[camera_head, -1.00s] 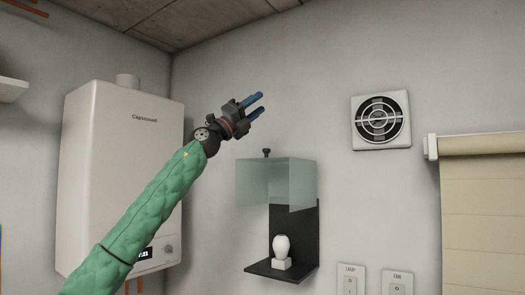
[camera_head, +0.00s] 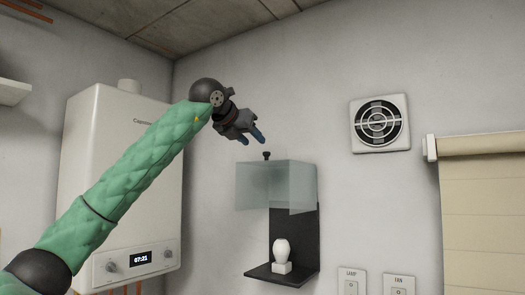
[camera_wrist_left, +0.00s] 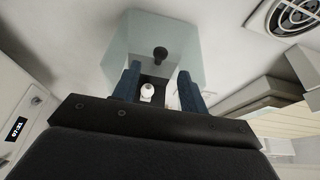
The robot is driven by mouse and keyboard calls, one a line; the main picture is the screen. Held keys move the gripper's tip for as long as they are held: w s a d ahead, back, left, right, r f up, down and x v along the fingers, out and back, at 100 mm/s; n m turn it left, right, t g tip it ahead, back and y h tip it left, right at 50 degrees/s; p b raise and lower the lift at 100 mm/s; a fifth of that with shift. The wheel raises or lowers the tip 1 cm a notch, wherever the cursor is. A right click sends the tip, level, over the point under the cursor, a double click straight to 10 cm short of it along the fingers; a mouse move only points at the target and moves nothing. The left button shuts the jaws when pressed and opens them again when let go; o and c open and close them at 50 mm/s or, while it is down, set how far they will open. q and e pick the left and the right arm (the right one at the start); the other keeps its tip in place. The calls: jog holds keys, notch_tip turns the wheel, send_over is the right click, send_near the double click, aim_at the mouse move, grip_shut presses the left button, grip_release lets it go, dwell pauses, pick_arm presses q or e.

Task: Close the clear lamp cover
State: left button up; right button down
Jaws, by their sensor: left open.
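The clear lamp cover (camera_head: 262,187) is a see-through bluish box with a dark knob (camera_head: 266,155) on top. It sits raised on a black wall bracket (camera_head: 307,232), above a white bulb (camera_head: 281,249) that stands uncovered on the bracket's shelf. My left gripper (camera_head: 252,138) is open and empty, just above and left of the knob, its blue fingers pointing down and right. In the left wrist view the cover (camera_wrist_left: 135,45) and its knob (camera_wrist_left: 160,53) show beyond the open fingers (camera_wrist_left: 157,88), with the bulb (camera_wrist_left: 147,91) between them. My right gripper is not in view.
A white boiler (camera_head: 110,185) hangs on the wall to the left, behind my left arm. A square vent fan (camera_head: 379,123) is to the right, with lamp and fan switches (camera_head: 352,284) below and a beige blind (camera_head: 484,200) at far right.

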pick_arm(q)
jog(key=shift+p+x, duration=1)
jog(key=shift+x, duration=2.5)
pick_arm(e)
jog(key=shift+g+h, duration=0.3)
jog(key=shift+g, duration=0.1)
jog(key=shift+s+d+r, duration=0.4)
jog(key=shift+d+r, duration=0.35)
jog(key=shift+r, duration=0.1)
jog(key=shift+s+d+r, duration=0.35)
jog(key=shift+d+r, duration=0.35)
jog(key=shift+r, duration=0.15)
pick_arm(q)
jog(key=shift+r, duration=0.1)
grip_shut()
